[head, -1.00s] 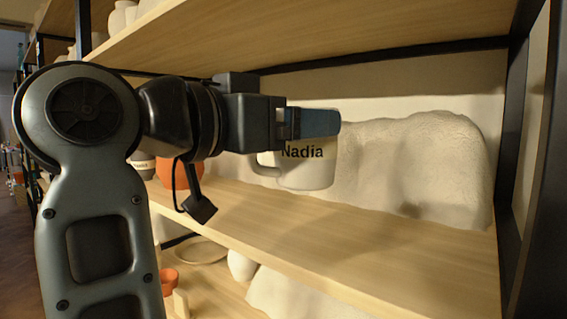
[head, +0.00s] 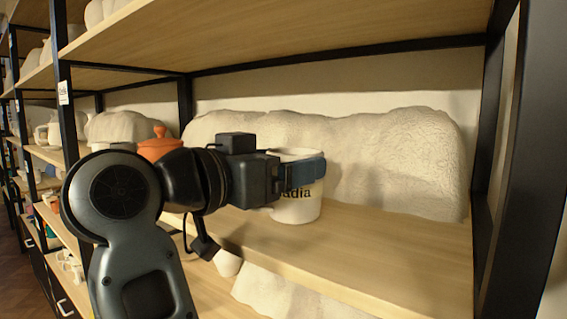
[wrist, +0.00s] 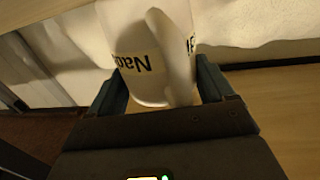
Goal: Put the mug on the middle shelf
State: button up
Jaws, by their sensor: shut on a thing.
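The white mug (head: 300,208) with the black name "Nadia" is upright in the head view, over the middle shelf (head: 390,245). Its base is at or just above the boards; I cannot tell whether it touches. My gripper (head: 304,172) is shut on the mug near its rim, and a blue finger covers part of the lettering. In the wrist view the mug (wrist: 124,40) stands between the two fingers (wrist: 165,88), with its handle toward my gripper. The handle is hidden in the head view.
A lumpy white covered mass (head: 400,150) fills the back of the shelf behind the mug. An orange lidded pot (head: 160,146) is to the left. A black post (head: 490,130) bounds the right, and the upper shelf (head: 300,35) is overhead. Bare board lies right of the mug.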

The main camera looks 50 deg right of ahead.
jog(key=shift+f, duration=0.15)
jog(key=o, duration=1.1)
jog(key=shift+c, duration=0.2)
jog(key=shift+o, duration=0.2)
jog(key=shift+r, duration=0.2)
jog(key=w+a+b, duration=0.1)
jog(key=a+b, duration=0.1)
jog(key=a, duration=1)
jog(key=shift+w, duration=0.35)
